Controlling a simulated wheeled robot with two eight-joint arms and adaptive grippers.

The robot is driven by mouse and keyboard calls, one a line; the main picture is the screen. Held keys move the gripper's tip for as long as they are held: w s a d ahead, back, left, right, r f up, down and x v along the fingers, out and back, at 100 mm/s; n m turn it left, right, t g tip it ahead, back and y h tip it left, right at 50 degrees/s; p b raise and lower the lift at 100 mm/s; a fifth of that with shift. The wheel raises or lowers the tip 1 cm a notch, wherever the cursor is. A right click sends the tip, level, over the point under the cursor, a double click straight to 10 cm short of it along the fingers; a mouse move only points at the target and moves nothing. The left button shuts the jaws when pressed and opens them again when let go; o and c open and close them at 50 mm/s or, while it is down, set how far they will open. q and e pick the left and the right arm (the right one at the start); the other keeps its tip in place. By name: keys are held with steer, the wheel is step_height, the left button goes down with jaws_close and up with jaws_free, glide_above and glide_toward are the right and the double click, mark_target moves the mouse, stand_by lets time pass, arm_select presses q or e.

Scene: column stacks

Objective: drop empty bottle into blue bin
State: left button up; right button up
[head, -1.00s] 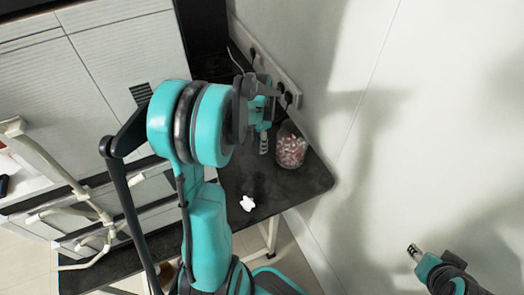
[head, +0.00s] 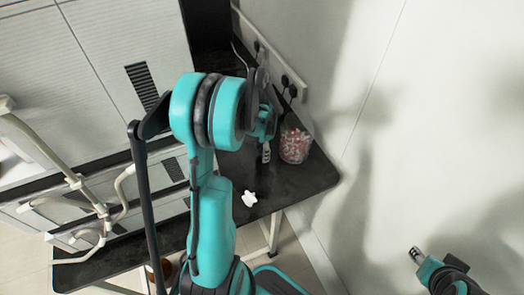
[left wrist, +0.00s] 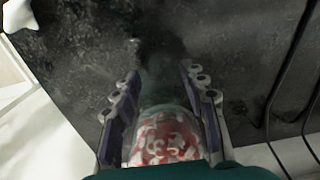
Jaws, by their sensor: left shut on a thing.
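My left gripper (head: 265,153) hangs over the dark table (head: 225,223), just left of a clear jar with red and white pieces (head: 296,146). In the left wrist view its two fingers stand apart on either side of a dark, greenish see-through shape (left wrist: 160,82), which I take to be the bottle; its outline is blurred. The jar's red and white contents (left wrist: 165,138) show below it, between the fingers. In the head view the bottle cannot be made out. My right gripper (head: 416,255) is at the lower right, too small to judge its jaws. No blue bin is in view.
A small white object (head: 249,199) lies on the table near its front edge. A wall with a socket strip (head: 275,62) and cables borders the table on the right. White pipe-like frames (head: 100,210) stand at the left, by grey cabinet fronts (head: 105,65). The front table corner is clear.

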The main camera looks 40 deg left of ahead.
arm_select(q)
steer(key=o, duration=1.3)
